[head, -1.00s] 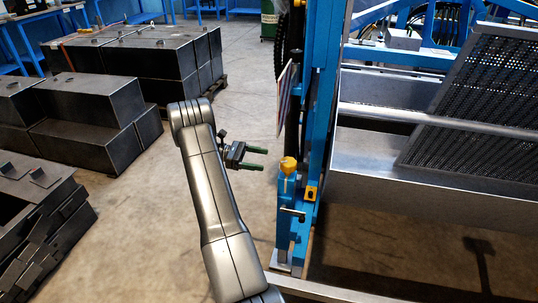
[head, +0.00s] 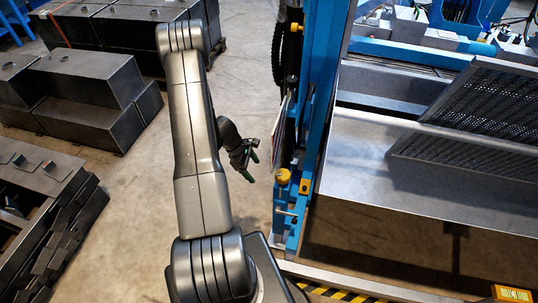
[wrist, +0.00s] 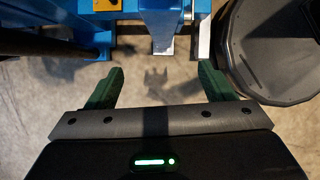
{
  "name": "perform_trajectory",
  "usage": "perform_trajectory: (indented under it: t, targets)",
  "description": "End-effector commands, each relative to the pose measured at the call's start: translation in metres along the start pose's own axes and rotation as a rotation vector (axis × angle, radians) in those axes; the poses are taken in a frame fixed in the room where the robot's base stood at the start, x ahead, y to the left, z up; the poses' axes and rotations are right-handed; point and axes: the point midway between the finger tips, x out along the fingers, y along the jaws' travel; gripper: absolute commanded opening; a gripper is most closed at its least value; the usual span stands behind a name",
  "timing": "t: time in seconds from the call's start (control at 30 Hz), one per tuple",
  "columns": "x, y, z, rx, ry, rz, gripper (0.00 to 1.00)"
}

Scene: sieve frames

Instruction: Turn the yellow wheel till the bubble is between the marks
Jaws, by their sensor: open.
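The yellow wheel (head: 283,177) sits on top of a short blue bracket beside the tall blue post in the head view. My gripper (head: 252,167) is open and empty, to the left of the wheel and apart from it. A yellow box with a greenish window, seemingly the level (head: 513,294), shows at the bottom right corner; its bubble and marks are too small to read. In the wrist view my gripper (wrist: 160,87) has its two green fingers wide apart with only floor between them. The wheel does not show there.
The blue post (head: 317,110) and the grey metal frame with perforated screens (head: 490,105) stand to the right. Dark metal blocks (head: 85,90) are stacked at left. Bare floor (head: 130,205) lies between. In the wrist view, blue metal parts (wrist: 163,15) lie just beyond the fingers.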

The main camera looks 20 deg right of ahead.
Motion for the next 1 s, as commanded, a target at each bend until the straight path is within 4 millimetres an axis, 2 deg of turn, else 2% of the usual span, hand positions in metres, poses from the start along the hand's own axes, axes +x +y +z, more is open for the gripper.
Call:
perform_trajectory:
  t: [0.03, 0.13, 0.37, 0.8, 1.0]
  targets:
    - [-0.006, -0.004, 0.007, 0.018, 0.024, -0.007, 0.76]
    - [-0.006, -0.009, 0.01, 0.04, 0.056, -0.012, 0.76]
    - [0.003, -0.011, 0.024, 0.049, 0.067, -0.015, 0.76]
    - [0.036, -0.014, 0.092, 0.049, 0.067, -0.015, 0.76]
    - [0.048, -0.016, 0.116, 0.048, 0.066, -0.015, 0.76]
